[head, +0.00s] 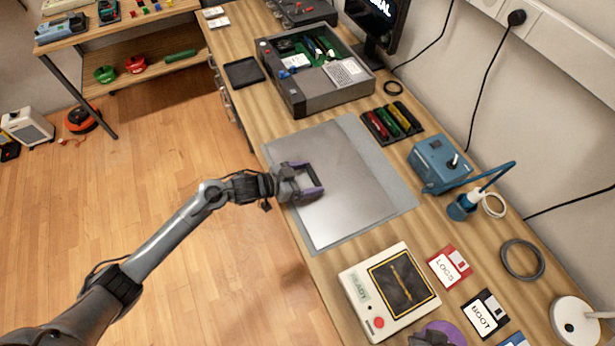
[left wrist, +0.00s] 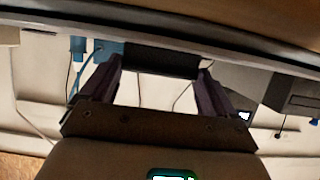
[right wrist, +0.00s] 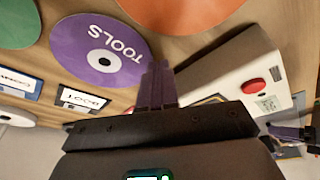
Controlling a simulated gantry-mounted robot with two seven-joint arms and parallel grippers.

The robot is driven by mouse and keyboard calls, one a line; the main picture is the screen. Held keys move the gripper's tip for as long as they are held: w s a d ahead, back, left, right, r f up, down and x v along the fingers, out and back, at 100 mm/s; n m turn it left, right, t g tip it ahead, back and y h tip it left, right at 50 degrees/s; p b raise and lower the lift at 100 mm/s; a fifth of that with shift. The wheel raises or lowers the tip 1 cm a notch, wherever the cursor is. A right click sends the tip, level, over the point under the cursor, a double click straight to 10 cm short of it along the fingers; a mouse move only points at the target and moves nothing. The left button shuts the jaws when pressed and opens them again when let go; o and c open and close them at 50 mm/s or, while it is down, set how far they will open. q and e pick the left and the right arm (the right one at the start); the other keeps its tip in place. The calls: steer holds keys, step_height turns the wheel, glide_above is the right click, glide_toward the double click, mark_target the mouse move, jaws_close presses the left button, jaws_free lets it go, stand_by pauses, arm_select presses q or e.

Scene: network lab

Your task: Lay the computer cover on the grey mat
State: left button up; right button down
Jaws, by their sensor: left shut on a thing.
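The computer cover (head: 335,190), a flat shiny grey panel, lies over the grey mat (head: 392,178), whose margin shows mainly at the right and lower right. A small gap beneath the cover cannot be judged. My left gripper (head: 316,182) is over the cover's left part. In the left wrist view its two purple fingers (left wrist: 160,75) stand apart, shut on a dark bar that seems to be the cover's handle. My right gripper (right wrist: 157,85) shows in the right wrist view with its fingers together and empty, near a purple TOOLS disc (right wrist: 98,52).
An open grey computer case (head: 310,85) stands beyond the mat. Coloured tools in a dark tray (head: 393,121) and a blue soldering station (head: 438,165) are at the right. A white device with a red button (head: 390,290) and floppy disks (head: 449,266) are nearer.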

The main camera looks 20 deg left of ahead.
arm_select(q)
steer(key=o, duration=0.9)
steer(key=shift+f, duration=0.15)
